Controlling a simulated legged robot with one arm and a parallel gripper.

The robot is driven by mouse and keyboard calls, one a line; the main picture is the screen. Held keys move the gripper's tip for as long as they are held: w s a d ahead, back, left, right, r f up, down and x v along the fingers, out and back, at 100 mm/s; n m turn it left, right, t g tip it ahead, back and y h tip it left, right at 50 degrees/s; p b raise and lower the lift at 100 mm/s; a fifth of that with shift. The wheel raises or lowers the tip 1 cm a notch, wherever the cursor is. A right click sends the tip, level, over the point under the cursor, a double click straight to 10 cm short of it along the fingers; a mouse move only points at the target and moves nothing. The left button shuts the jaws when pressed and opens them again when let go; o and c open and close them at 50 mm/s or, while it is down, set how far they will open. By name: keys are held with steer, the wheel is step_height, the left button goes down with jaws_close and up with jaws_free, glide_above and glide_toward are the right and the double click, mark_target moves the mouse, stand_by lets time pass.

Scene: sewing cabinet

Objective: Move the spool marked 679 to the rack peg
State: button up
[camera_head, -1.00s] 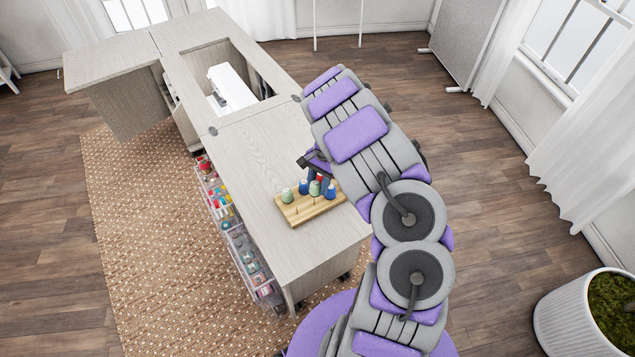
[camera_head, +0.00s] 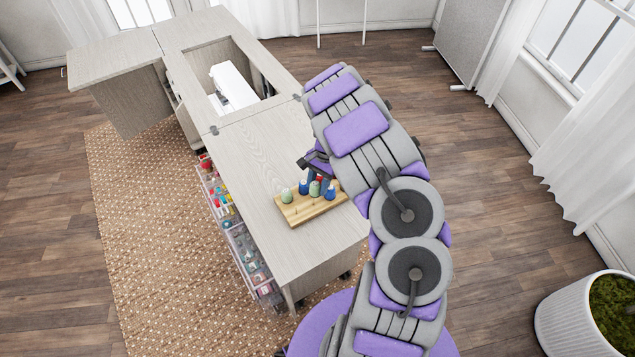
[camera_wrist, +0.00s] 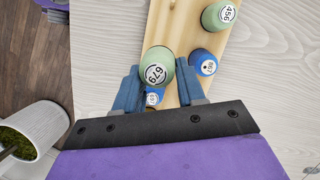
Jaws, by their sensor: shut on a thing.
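The green spool marked 679 (camera_wrist: 158,68) is in the wrist view, between the two blue fingers of my gripper (camera_wrist: 158,80). My gripper is shut on it. The wooden rack (camera_wrist: 176,20) lies beneath it; whether the spool touches the rack or is on a peg I cannot tell. In the head view, the rack (camera_head: 296,217) stands on the cabinet top with green and blue spools on it, and my gripper is mostly hidden behind my arm.
A green spool marked 456 (camera_wrist: 220,15), a blue spool (camera_wrist: 203,62) and a smaller-looking blue one (camera_wrist: 154,96) stand close around my fingers. The pale cabinet top (camera_head: 262,160) is clear behind the rack. A white sewing machine (camera_head: 232,86) sits farther back.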

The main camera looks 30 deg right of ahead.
steer(key=shift+a, duration=0.7)
steer(key=shift+d, duration=0.1)
steer(key=shift+d, duration=0.8)
steer(key=shift+a, duration=0.1)
steer(key=shift+a+p, duration=0.4)
steer(key=shift+d, duration=0.15)
steer(key=shift+f, duration=0.3)
steer(key=shift+f, duration=0.35)
